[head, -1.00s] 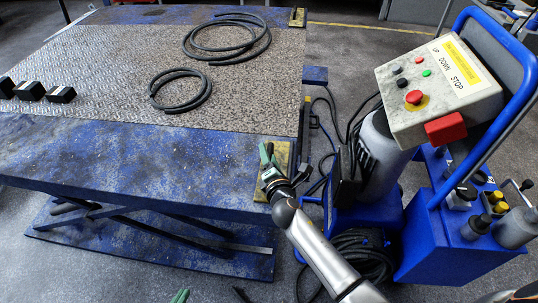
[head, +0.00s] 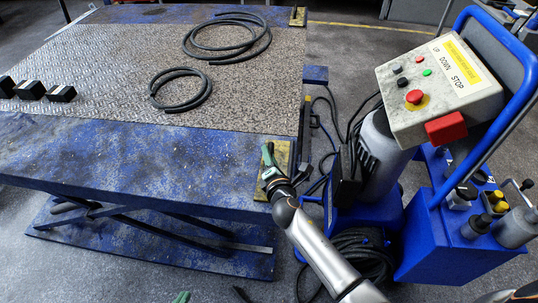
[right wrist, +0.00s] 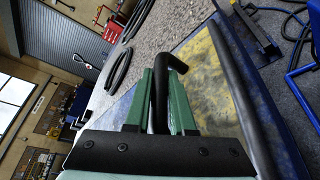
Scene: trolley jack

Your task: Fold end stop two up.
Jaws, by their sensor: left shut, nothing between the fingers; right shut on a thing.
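A black bent rod (right wrist: 176,62), which looks like the end stop, rises beside the worn yellow plate (head: 284,158) at the near right corner of the blue lift table. The plate also shows in the right wrist view (right wrist: 203,70). My right gripper (head: 267,150) is over this plate. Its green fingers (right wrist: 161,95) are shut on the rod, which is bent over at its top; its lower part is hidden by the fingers. Only the green fingertips of my left gripper (head: 181,297) show at the bottom edge of the head view, low and away from the table top.
The table top (head: 110,150) carries two black hose coils (head: 225,38) (head: 180,90) and several black blocks (head: 61,94). A similar yellow corner plate (head: 298,17) is at the far right. The blue pump unit with its control box (head: 440,90) stands right, with cables between.

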